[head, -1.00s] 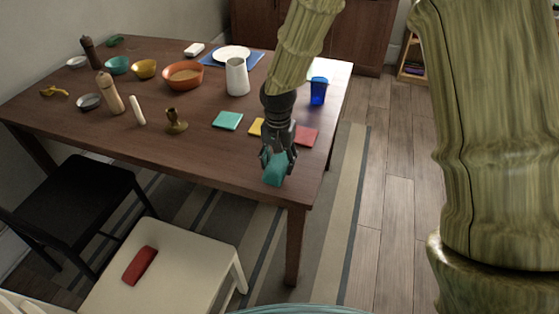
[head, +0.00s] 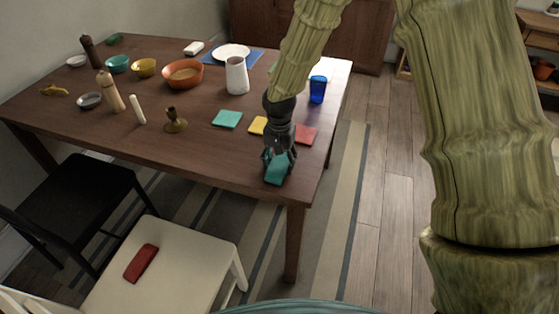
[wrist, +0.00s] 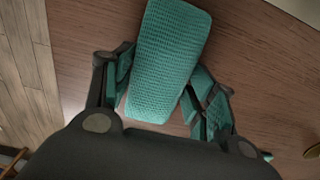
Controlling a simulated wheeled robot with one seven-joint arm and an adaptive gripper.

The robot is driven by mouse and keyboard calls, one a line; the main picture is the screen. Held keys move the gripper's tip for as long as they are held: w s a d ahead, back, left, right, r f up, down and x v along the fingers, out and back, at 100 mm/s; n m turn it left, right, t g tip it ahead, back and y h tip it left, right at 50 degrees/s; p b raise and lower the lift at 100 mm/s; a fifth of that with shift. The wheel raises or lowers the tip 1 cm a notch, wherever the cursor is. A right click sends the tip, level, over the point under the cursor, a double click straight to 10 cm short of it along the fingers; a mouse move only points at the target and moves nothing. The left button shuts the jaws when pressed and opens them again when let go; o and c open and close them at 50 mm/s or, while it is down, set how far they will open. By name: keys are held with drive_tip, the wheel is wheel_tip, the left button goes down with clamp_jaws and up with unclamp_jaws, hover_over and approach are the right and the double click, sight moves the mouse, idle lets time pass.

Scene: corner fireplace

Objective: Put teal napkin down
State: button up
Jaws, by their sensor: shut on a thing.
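The teal napkin (head: 276,170) is a folded, textured cloth bundle. My gripper (head: 277,158) is shut on it, over the near right corner of the brown table. In the wrist view the napkin (wrist: 168,60) sticks out between the two fingers (wrist: 160,95), with the wooden tabletop behind it. I cannot tell whether the napkin touches the table.
A flat teal square (head: 227,119), a yellow square (head: 258,125) and a red square (head: 306,135) lie behind my gripper. A blue cup (head: 317,90) and a white pitcher (head: 237,76) stand farther back. The front of the table (head: 215,160) is bare. A white chair (head: 190,262) holds a red cloth (head: 141,263).

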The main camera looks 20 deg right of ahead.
sight(279, 161)
drive_tip(key=shift+f, duration=0.15)
drive_tip(key=o, duration=0.9)
drive_tip(key=shift+o, duration=0.2)
wheel_tip(279, 161, up, 12)
drive_tip(key=shift+r+b, duration=0.2)
drive_tip(key=shift+b, duration=0.15)
